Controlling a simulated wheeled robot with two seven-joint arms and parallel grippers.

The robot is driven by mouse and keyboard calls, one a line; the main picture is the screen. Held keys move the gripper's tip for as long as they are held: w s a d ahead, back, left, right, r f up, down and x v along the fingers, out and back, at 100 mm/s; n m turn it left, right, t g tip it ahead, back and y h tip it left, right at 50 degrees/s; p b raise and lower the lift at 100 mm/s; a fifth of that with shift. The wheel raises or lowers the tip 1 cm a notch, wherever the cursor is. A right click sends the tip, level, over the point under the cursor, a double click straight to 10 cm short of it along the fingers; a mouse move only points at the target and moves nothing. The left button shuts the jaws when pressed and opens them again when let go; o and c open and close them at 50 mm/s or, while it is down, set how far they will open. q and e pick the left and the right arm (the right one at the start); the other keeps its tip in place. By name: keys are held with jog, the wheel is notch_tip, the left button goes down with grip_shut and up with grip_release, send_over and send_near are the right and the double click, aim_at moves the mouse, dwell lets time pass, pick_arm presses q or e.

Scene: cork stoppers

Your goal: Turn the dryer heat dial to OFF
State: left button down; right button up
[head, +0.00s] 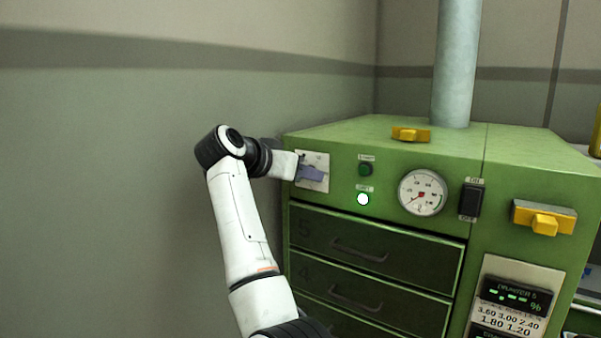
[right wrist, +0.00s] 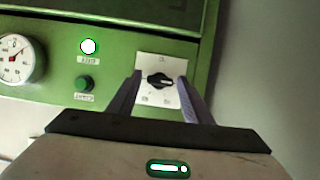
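The heat dial (right wrist: 160,80) is a small black knob with a white mark on a pale square plate (head: 318,158) at the green dryer's upper left corner. In the right wrist view, which is upside down, the mark points to the right; the plate's labels are too small to read. My right gripper (head: 311,173) is at the plate, and its fingers hide the knob in the head view. In the right wrist view the right gripper (right wrist: 160,83) is open, one finger on each side of the knob, with gaps showing. My left gripper is not in view.
Right of the dial are a green button (head: 366,169), a lit white lamp (head: 363,199), a round gauge (head: 422,192) and a black switch (head: 470,201). Drawers (head: 375,240) with handles lie below. Left of the dryer is open room before the wall.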

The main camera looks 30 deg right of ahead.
jog(key=shift+o, duration=0.3)
jog(key=shift+r, duration=0.15)
notch_tip(320, 180, up, 10)
jog(key=shift+f, duration=0.2)
dwell(0.6)
